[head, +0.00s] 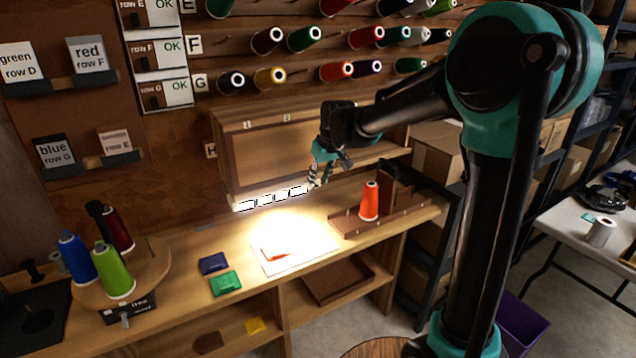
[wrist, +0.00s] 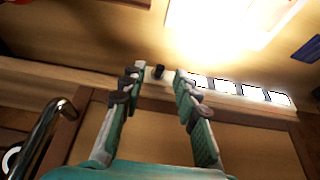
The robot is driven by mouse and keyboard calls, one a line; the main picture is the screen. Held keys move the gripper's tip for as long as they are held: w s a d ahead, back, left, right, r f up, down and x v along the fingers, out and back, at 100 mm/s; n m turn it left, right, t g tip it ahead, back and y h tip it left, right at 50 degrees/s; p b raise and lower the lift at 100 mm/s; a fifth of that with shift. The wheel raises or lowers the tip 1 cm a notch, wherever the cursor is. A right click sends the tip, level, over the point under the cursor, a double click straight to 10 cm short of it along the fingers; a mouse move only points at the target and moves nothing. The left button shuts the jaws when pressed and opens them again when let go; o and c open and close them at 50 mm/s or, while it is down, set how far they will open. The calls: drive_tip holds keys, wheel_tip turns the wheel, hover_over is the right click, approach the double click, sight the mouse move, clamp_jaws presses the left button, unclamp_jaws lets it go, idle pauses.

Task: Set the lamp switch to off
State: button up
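The lamp (head: 270,198) is a white bar under the wall cabinet with several bright segments. It is lit and throws a bright pool on the worktop; the bar also shows in the wrist view (wrist: 240,91). A small dark knob (wrist: 159,72), which looks like the lamp switch, stands at the end of the bar. My gripper (head: 316,180) is at the right end of the lamp in the head view. In the wrist view my gripper (wrist: 157,80) is open, with the knob in line between its fingertips. I cannot tell whether the fingers touch it. In the head view the knob cannot be made out.
The wooden cabinet (head: 270,155) is close behind my gripper. Below, an orange spool (head: 369,201) stands on a brown tray (head: 347,229). A white sheet (head: 312,248) lies under the light. Blue and green packets (head: 225,283) lie left of it.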

drive_tip(key=shift+x, duration=1.05)
clamp_jaws()
